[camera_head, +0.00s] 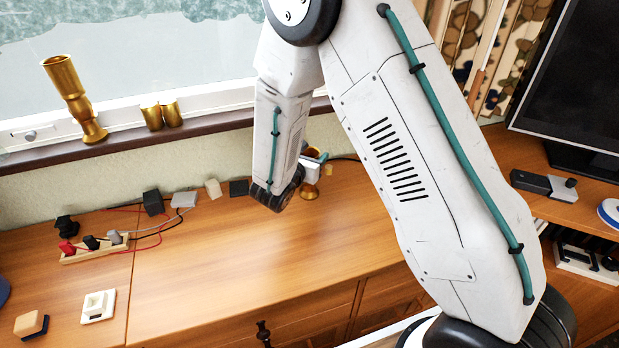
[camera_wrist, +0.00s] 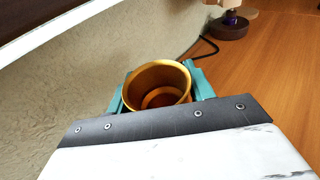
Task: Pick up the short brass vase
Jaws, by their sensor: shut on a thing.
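The brass vase (camera_wrist: 158,75) is between the teal fingers of my gripper (camera_wrist: 158,92) in the wrist view, its round open mouth facing the camera. The fingers are shut on it, one on each side. In the head view my gripper (camera_head: 316,158) is by the wall at the back of the wooden cabinet top. The vase's foot (camera_head: 310,192) shows below it, and much of its body is hidden by my gripper. I cannot tell whether the foot touches the wood.
A tall brass vase (camera_head: 72,98) and two small brass cups (camera_head: 152,116) stand on the windowsill (camera_head: 200,122). Plugs, cables and a power strip (camera_head: 95,246) lie on the cabinet top (camera_head: 210,270) to the left. A monitor (camera_head: 575,80) stands at right. The front middle is clear.

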